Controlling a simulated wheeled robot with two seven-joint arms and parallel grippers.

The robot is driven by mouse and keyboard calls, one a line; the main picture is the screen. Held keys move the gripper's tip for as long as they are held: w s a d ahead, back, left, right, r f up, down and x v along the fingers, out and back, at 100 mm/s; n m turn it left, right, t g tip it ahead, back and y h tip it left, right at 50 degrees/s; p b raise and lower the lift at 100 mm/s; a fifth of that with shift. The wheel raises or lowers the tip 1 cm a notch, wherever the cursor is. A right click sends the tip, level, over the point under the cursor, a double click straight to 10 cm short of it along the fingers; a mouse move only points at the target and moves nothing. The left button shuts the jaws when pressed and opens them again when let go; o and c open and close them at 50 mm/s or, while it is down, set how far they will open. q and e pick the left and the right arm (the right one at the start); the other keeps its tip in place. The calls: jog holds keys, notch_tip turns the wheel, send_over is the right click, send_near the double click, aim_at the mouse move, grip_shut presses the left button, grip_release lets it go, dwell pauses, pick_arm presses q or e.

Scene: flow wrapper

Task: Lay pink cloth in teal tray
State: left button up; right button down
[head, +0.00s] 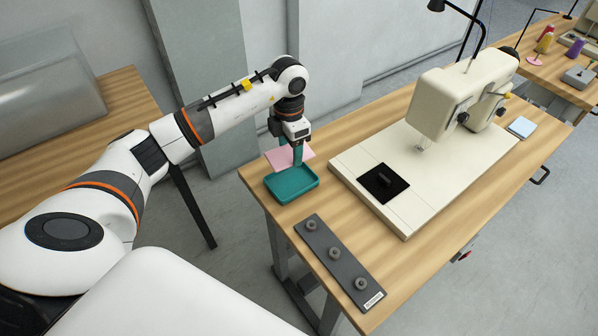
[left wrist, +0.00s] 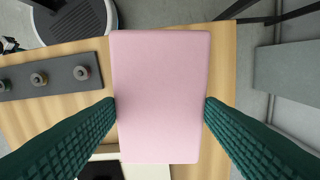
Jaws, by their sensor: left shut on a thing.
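The pink cloth (head: 282,157) is a flat, stiff-looking rectangle, held roughly level above the teal tray. It also fills the middle of the left wrist view (left wrist: 160,95), with a green finger at each side edge. My left gripper (head: 298,164) points down and is shut on the cloth. The teal tray (head: 293,196) is a shallow rimmed tray at the near left corner of the sewing table. The cloth and fingers cover part of its far side. The tray does not show in the left wrist view, where the cloth blocks what lies beneath. My right gripper is out of view.
A cream sewing machine (head: 436,105) stands on a wide base right of the tray, with a black plate (head: 372,177). A dark strip with several round knobs (head: 322,228) lies in front of the tray. A pale blue pad (head: 521,127) lies far right.

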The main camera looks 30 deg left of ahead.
aim_at(290, 151)
pick_arm(q)
jog(key=shift+w+a+r+n, duration=0.2)
jog(key=shift+w+r+n, duration=0.1)
jog(key=shift+w+n, duration=0.15)
jog(key=shift+f, duration=0.25)
jog(key=shift+n, duration=0.25)
notch_tip(290, 151, down, 5)
jog(key=shift+s+f+p, duration=0.1)
jog(key=shift+p, duration=0.45)
jog(key=shift+f+p, duration=0.3)
jog(key=shift+f, duration=1.65)
jog(key=shift+f+b, duration=0.5)
jog(key=shift+f, duration=0.05)
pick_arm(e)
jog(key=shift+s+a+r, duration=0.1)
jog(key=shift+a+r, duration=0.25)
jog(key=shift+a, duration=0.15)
pick_arm(q)
jog(key=shift+f, duration=0.1)
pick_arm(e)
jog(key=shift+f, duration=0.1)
pick_arm(q)
jog(key=o, duration=1)
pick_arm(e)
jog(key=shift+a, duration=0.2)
